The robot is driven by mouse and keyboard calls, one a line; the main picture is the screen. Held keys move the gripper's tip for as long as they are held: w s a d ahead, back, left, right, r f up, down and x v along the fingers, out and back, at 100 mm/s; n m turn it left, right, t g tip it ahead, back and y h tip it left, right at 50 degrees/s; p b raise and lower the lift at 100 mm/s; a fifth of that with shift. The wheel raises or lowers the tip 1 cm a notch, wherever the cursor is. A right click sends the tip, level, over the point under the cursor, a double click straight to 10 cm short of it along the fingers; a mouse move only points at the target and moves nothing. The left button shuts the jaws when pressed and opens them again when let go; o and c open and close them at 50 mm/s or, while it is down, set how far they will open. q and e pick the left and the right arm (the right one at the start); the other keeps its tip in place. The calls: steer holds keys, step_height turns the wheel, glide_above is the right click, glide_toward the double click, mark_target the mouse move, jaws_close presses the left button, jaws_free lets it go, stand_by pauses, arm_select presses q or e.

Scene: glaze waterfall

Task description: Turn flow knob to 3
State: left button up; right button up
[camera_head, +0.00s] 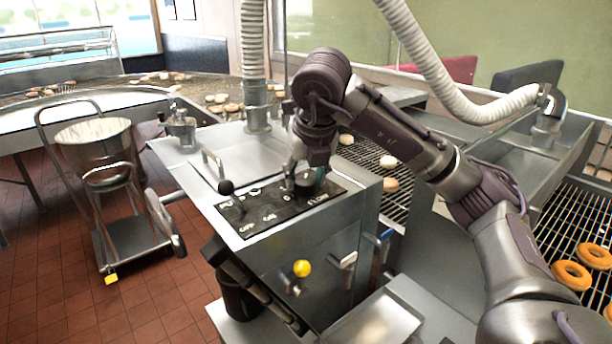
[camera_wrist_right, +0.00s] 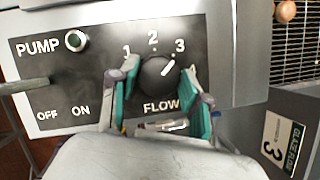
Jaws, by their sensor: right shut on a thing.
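The black flow knob (camera_wrist_right: 156,75) sits on the dark control panel (camera_wrist_right: 85,75), under the marks 1, 2 and 3. Its white pointer line slants up and right, roughly toward the 3. My right gripper (camera_wrist_right: 158,98) has its two green-padded fingers on either side of the knob and is shut on it. In the head view my right gripper (camera_head: 304,182) reaches down onto the panel (camera_head: 262,222) by the FLOW label, and it hides the knob there. My left gripper is not in view.
A black-balled lever (camera_head: 226,187) stands up at the panel's left, beside the pump marks. A yellow ball knob (camera_head: 302,268) sticks out of the machine's front. Wire racks with donuts (camera_head: 571,275) lie at the right. A cart with a metal bucket (camera_head: 95,139) stands at the left.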

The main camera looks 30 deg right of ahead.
steer(key=shift+s+f, duration=0.1)
steer(key=shift+f, duration=0.1)
steer(key=o, duration=1.2)
steer(key=shift+c, duration=0.2)
steer(key=shift+r, duration=0.1)
steer(key=shift+r, duration=0.1)
steer(key=shift+r, duration=0.3)
steer(key=v, duration=1.1)
steer(key=shift+a, duration=0.1)
